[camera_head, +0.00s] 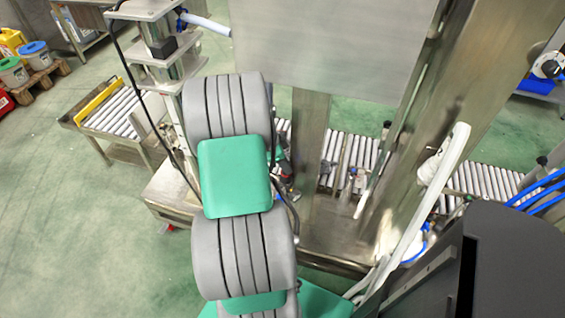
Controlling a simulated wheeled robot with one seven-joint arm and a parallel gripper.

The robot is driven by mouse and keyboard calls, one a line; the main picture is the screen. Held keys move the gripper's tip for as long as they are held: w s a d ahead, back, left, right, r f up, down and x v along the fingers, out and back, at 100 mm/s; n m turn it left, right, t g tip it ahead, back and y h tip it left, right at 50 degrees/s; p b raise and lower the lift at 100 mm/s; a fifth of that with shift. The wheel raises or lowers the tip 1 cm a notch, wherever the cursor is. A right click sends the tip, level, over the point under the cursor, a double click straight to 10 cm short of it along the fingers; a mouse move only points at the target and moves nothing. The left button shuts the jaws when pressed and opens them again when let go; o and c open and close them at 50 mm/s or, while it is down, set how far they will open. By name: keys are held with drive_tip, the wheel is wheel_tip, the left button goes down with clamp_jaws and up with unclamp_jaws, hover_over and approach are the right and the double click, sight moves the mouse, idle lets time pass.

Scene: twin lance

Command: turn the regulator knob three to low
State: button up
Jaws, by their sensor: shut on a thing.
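No regulator knob can be made out in the head view, and knob three cannot be told apart. My grey and green arm fills the middle of the view and hides what lies behind it. My gripper is not visible. Small dark, red and blue parts (284,168) show just right of the arm, too small and too covered to identify.
A roller conveyor (335,155) runs behind a steel post (309,130) and a large steel panel (330,45). A steel stand (160,70) with a dark cable is at upper left. A small roller table (115,112) stands further left. Green floor (80,220) is clear at lower left.

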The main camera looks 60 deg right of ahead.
clamp_jaws()
drive_tip(key=shift+n, duration=0.4)
drive_tip(key=n+t, duration=0.1)
drive_tip(key=n, duration=0.2)
drive_tip(key=n+t+h, duration=0.1)
drive_tip(key=n, duration=0.1)
drive_tip(key=shift+s+r+n, duration=0.1)
drive_tip(key=shift+s+n, duration=0.05)
drive_tip(key=shift+n, duration=0.25)
drive_tip(key=n+t, duration=0.1)
drive_tip(key=n, duration=0.2)
drive_tip(key=shift+s+t, duration=0.1)
drive_tip(key=shift+t, duration=0.3)
drive_tip(key=shift+n+t+b, duration=0.35)
drive_tip(key=shift+n+t, duration=0.25)
drive_tip(key=shift+n, duration=1.5)
